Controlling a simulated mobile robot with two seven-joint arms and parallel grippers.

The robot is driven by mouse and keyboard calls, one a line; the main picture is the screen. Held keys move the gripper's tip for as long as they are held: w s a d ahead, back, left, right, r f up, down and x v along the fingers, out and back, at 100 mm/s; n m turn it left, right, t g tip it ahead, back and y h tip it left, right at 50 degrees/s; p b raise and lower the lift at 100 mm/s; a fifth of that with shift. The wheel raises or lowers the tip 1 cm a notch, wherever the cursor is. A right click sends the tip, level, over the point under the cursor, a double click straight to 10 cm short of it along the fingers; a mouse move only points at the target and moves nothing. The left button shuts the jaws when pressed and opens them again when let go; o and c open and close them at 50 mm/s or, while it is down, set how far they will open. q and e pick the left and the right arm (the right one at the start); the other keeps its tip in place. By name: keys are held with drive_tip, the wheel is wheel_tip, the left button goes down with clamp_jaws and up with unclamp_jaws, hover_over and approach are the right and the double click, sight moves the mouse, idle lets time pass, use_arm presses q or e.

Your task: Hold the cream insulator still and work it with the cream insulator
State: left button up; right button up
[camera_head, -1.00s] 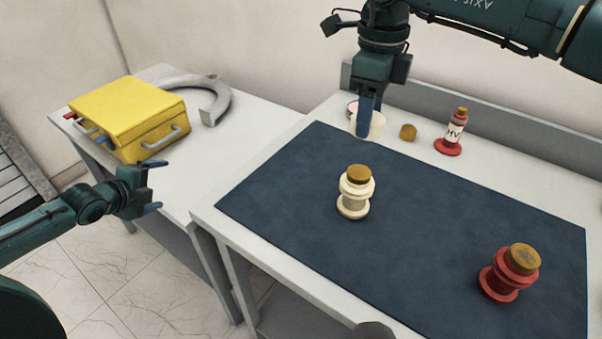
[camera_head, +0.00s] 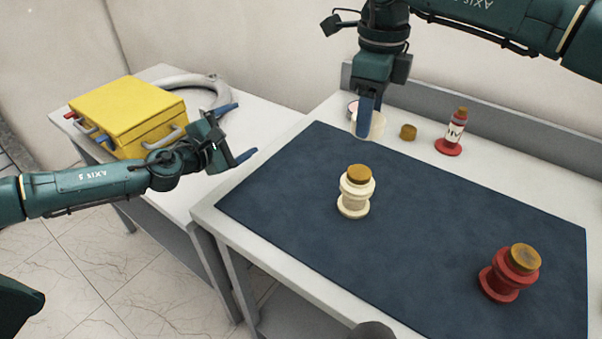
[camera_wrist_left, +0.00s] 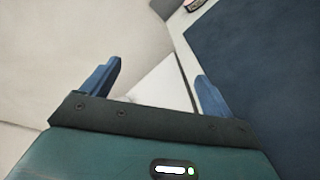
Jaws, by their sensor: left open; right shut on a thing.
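A cream insulator (camera_head: 355,199) with a brown-gold top stands upright on the dark blue mat, left of its middle. My right gripper (camera_head: 364,122) points down at the mat's far edge and is shut on a cream thing (camera_head: 376,124) there, mostly hidden behind the fingers; I cannot tell whether it is a second insulator. My left gripper (camera_head: 240,132) is open and empty, left of the mat's far-left corner and well apart from the insulator. Its two blue fingers also show in the left wrist view (camera_wrist_left: 158,88), with nothing between them.
The blue mat (camera_head: 450,215) lies on a white table. A red insulator (camera_head: 510,274) stands at its right. A red-and-white HV bottle (camera_head: 455,132) and a small brown cap (camera_head: 408,132) stand behind it. A yellow case (camera_head: 128,115) and grey ring (camera_head: 184,80) lie on the left table.

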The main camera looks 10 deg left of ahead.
use_arm(q)
drive_tip(key=s+d+r+m+g+h, duration=0.1)
drive_tip(key=d+r+m+h, duration=0.3)
drive_tip(key=d+m, duration=0.6)
drive_tip(key=m+g+h, duration=0.3)
drive_tip(key=m+g, duration=0.6)
drive_tip(key=m, duration=1.5)
approach(357, 186)
drive_tip(key=w+a+f, duration=0.2)
drive_tip(key=x, duration=1.2)
drive_tip(key=shift+s+d+r, duration=0.2)
drive_tip(key=shift+c, duration=0.5)
